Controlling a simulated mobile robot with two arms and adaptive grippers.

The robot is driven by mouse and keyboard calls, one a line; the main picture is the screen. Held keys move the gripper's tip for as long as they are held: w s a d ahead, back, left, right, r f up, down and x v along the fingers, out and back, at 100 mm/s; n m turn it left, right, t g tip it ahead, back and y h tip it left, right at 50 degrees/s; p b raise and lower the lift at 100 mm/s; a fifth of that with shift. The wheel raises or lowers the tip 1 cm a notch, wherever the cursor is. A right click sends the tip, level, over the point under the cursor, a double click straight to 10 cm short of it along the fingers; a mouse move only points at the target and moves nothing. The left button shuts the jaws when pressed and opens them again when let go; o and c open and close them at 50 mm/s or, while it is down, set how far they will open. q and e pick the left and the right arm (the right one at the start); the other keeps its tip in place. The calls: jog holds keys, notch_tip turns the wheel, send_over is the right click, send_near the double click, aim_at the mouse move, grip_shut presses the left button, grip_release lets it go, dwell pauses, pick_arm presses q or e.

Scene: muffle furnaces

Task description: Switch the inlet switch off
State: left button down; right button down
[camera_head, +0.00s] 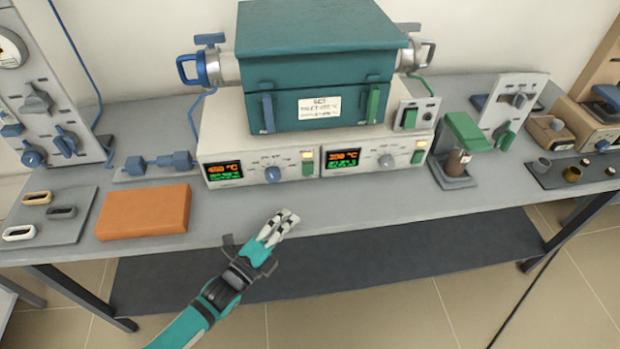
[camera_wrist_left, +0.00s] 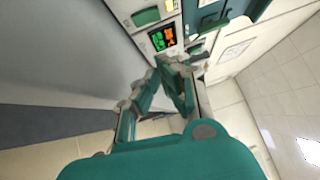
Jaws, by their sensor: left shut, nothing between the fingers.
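A teal muffle furnace (camera_head: 318,92) sits on a white control base with two displays. Switch-like parts are a green rocker (camera_head: 410,118) on a small box right of the furnace, a green one on the base (camera_head: 418,156), and a green one on an upright panel (camera_head: 504,138) at right. I cannot tell which is the inlet switch. My left gripper (camera_head: 288,218) is shut and empty at the table's front edge, in front of the base and apart from it. In the left wrist view its fingertips (camera_wrist_left: 172,62) appear below a lit display (camera_wrist_left: 162,38). My right gripper is out of view.
An orange block (camera_head: 144,212) and a grey tray (camera_head: 75,228) lie at the left. A gauge panel with blue knobs (camera_head: 45,110) stands at far left. A small brown bottle (camera_head: 456,163) stands at right. The table's front centre-right (camera_head: 380,200) is clear.

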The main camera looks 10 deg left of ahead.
aim_at(308, 169)
pick_arm(q)
jog(key=b+x, duration=0.2)
jog(key=x, duration=0.2)
jog(key=b+x, duration=0.2)
jog(key=x, duration=0.3)
jog(key=shift+w+d+f, duration=0.15)
jog(key=shift+w+f, duration=0.05)
jog(key=shift+w, duration=0.1)
jog(key=w, duration=0.1)
jog(key=w+b, duration=0.1)
jog(key=w, duration=0.1)
jog(key=shift+w+a+r+b, duration=0.15)
jog(key=shift+a+r+b, duration=0.05)
jog(key=shift+a+b, duration=0.1)
jog(key=shift+w+a+r, duration=0.15)
jog(key=shift+w, duration=0.25)
jog(key=shift+r, duration=0.1)
